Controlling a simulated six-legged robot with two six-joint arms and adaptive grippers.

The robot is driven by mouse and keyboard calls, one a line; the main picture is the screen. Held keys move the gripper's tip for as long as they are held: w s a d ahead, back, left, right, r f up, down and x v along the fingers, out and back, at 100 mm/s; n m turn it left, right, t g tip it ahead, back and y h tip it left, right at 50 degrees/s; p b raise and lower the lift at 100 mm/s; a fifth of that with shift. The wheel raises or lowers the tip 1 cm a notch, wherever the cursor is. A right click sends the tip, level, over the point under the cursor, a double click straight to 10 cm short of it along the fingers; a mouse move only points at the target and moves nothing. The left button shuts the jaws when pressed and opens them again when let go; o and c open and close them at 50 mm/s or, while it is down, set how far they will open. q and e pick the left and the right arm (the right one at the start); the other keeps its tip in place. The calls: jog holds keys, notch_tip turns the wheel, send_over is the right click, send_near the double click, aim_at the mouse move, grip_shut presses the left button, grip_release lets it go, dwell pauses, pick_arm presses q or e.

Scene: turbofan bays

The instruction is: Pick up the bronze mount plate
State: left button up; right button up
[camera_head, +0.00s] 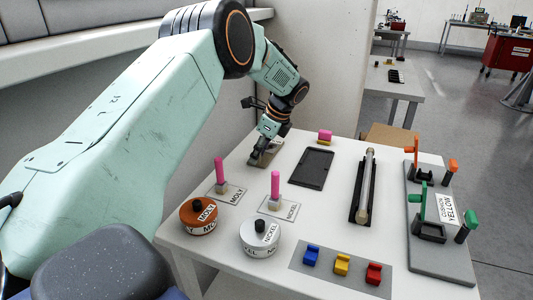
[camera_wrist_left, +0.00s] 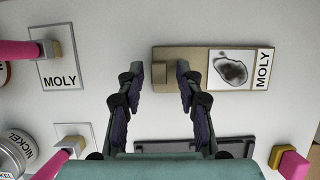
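The bronze mount plate (camera_head: 267,157) lies near the far left edge of the white table. In the left wrist view the plate (camera_wrist_left: 198,82) carries a card with a dark blotch and the word MOLY at its right end. A raised bronze block (camera_wrist_left: 130,78) shows at its left. My left gripper (camera_head: 258,157) is over the plate, pointing down, and hides part of it in the head view. My right gripper is not in view.
A dark tray (camera_head: 312,168) lies right of the plate. Pink-handled brushes stand on MOLY (camera_head: 228,194) and NICKEL (camera_head: 280,208) cards, near an orange tin (camera_head: 199,218) and a white tin (camera_head: 260,237). A rod in a holder (camera_head: 366,188) and a grey fixture board (camera_head: 436,255) are farther right.

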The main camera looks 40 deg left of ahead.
pick_arm(q)
jog(key=shift+s+r, duration=0.1)
jog(key=shift+s, duration=0.05)
jog(key=c, duration=0.4)
grip_shut()
